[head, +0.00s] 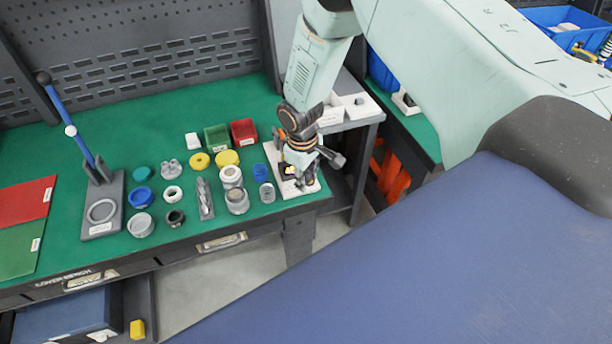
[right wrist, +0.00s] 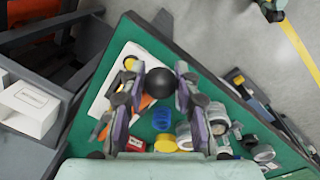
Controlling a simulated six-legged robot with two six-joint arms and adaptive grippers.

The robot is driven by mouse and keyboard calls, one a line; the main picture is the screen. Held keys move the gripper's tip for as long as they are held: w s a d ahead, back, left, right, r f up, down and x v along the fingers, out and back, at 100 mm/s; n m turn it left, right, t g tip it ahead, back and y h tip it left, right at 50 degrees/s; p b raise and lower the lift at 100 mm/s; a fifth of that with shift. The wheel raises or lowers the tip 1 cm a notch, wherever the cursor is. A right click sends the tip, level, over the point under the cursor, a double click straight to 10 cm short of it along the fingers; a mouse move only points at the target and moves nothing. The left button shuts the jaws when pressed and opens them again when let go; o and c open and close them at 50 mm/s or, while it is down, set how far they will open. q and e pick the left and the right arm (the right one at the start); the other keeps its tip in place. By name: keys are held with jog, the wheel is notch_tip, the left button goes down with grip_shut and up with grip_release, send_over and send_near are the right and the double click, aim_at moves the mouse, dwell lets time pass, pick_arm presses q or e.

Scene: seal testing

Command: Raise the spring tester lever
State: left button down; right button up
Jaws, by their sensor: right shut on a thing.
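The spring tester shows in the head view as a white base plate (head: 309,186) at the right end of the green bench, mostly covered by my right gripper. My right gripper (head: 301,160) reaches down over it. In the right wrist view, a black ball knob (right wrist: 159,82) sits between the two fingers of my right gripper (right wrist: 161,76), which are shut on it. The white plate (right wrist: 116,80) shows behind the fingers there. The lever's shaft and its angle are hidden. My left gripper is not in view.
A blue-handled lever press (head: 108,208) stands at the bench's left. Several rings, springs and cups lie between, with a green bin (head: 216,138) and a red bin (head: 243,131) behind. A white box (right wrist: 33,107) sits on a side stand past the bench edge.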

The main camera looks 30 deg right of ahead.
grip_shut()
jog(key=shift+w+r, duration=0.1)
jog(key=shift+r, duration=0.05)
